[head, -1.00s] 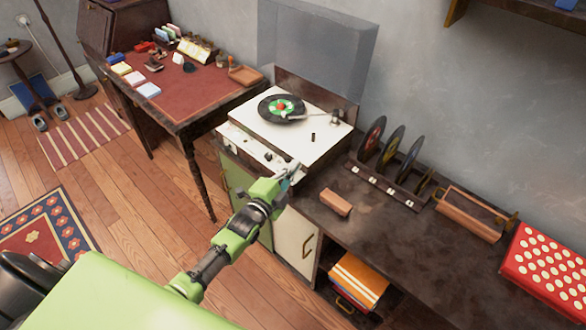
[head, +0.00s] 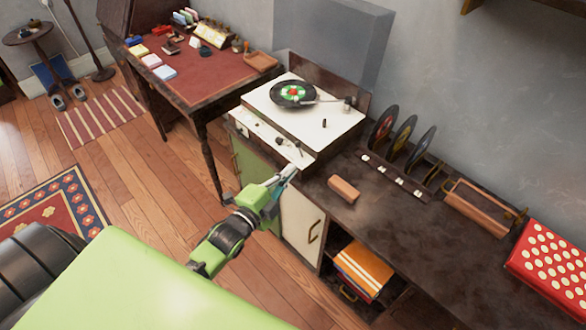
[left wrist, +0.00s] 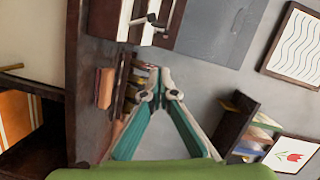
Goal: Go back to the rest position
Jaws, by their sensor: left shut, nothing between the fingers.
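My left gripper (head: 288,172) is shut and empty. In the head view it is in front of the cabinet, just below the front edge of the white record player (head: 306,117). I see no contact between them. In the left wrist view its two teal fingers meet at the tips (left wrist: 160,80), with nothing between them. A black record (head: 277,87) with a green label lies on the player's platter, and the tonearm (head: 325,101) reaches over it. My right gripper is in neither view.
The dark cabinet top (head: 390,222) carries a brown block (head: 343,189), a rack of upright records (head: 402,138), a wooden holder (head: 476,208) and a red dotted case (head: 550,262). A desk (head: 215,75) stands left of the player. Wooden floor (head: 150,185) lies open between rug and cabinet.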

